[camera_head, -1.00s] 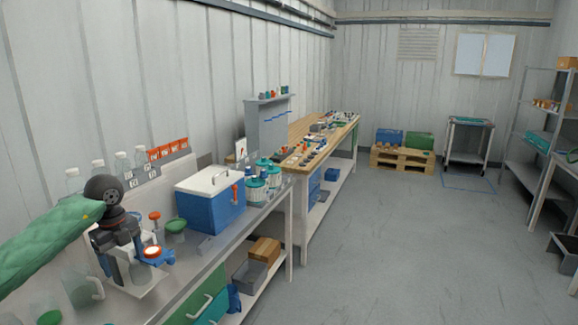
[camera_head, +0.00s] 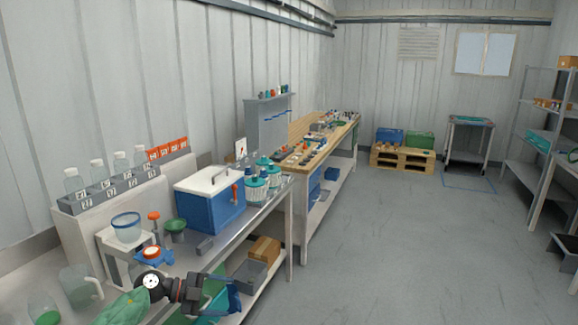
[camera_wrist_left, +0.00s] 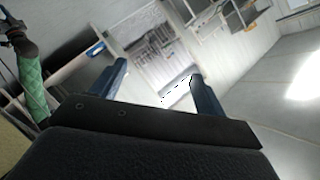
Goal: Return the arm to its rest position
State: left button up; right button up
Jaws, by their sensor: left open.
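My left arm comes in at the bottom left of the head view with its green sleeve. Its left gripper (camera_head: 228,294) is low, at the front edge of the left bench, over or in front of the lower shelf. In the left wrist view the two blue fingers of my left gripper (camera_wrist_left: 160,72) stand wide apart with nothing between them. A green sleeve and dark wrist of mine show at the left of that view, but its gripper is cut off and unclear. My right arm does not show in the head view.
A clear blue-rimmed vessel (camera_head: 126,228) sits on a white stand (camera_head: 113,255). An orange-topped blue piece (camera_head: 152,254), a green funnel-like cup (camera_head: 175,228), a clear jug (camera_head: 80,285) and a blue cooler (camera_head: 212,207) stand nearby. The floor (camera_head: 400,265) to the right is clear.

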pick_arm(q)
notch_tip(320, 180, down, 13)
jog(key=w+n+t+y, duration=0.1)
jog(key=w+n+t, duration=0.1)
jog(key=n+t, duration=0.9)
jog(key=s+a+f+n+y, duration=0.2)
jog(key=s+f+n+y, duration=0.35)
jog(key=f, duration=0.55)
jog(key=s+a+f+n+y, duration=0.35)
jog(key=f+y, duration=0.25)
jog(key=f, duration=0.5)
jog(key=s+d+f+n+g+y, duration=0.25)
jog(key=s+f+g, duration=0.35)
jog(key=s+f, duration=1.3)
jog(key=s+d+f+g, duration=0.1)
jog(key=s+f+g, duration=0.2)
jog(key=s, duration=0.6)
jog(key=s+d+f+n+g+h, duration=0.1)
jog(key=s+d+f+g, duration=0.1)
jog(key=s, duration=0.8)
jog(key=shift+s+d+f+g, duration=0.25)
jog(key=shift+f+g, duration=0.25)
jog(key=shift+f, duration=0.4)
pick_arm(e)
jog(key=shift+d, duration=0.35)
pick_arm(q)
jog(key=shift+n, duration=0.25)
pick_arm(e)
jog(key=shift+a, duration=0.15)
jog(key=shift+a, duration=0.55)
